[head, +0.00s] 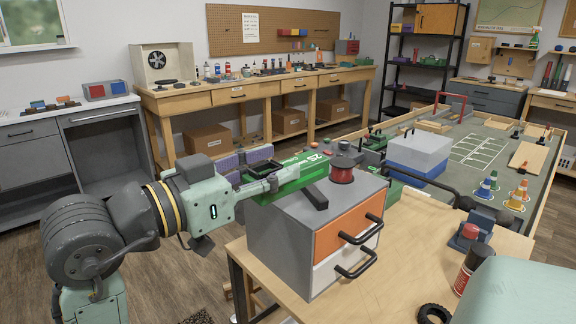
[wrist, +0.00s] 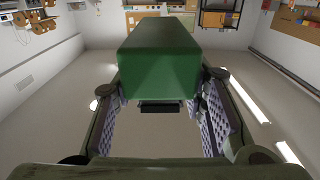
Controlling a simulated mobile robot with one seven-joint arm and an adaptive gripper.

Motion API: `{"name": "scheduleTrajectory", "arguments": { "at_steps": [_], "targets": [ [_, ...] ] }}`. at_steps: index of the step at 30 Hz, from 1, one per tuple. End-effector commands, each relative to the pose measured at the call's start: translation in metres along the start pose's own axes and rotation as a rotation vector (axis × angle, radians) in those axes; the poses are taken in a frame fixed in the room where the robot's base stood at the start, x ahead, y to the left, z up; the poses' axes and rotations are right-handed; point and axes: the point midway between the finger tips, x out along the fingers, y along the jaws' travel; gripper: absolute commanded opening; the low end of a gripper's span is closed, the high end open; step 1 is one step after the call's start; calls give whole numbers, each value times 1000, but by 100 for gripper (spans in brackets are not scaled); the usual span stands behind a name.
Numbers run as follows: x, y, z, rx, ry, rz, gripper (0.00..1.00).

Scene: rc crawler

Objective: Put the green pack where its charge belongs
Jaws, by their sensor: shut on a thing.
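The green pack (head: 303,170) has white markings on its side and is held level in my gripper (head: 262,168). It is above or beside the top of a grey cabinet with orange and white drawers (head: 290,221); I cannot tell whether they touch. In the wrist view the pack (wrist: 160,58) fills the upper middle, between the purple-grey finger pads of my gripper (wrist: 160,100). A black strap-like piece (head: 315,197) shows just below the pack.
A red spool (head: 342,171) stands on the cabinet, close to the pack's end. Right of it are a blue-and-white box (head: 417,154), cones (head: 519,194) and a green-topped track table (head: 455,188). A can (head: 472,268) and black ring (head: 434,313) are in front. Floor at left is partly clear.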

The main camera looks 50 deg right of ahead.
Motion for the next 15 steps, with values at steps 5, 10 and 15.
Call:
{"name": "scheduleTrajectory", "arguments": {
  "at_steps": [5,10,15],
  "targets": [
    [32,-38,1,-7,1,1,0],
    [57,-69,5,-4,1,0,0],
    [69,-85,8,0,2,-2,0]
  ]
}}
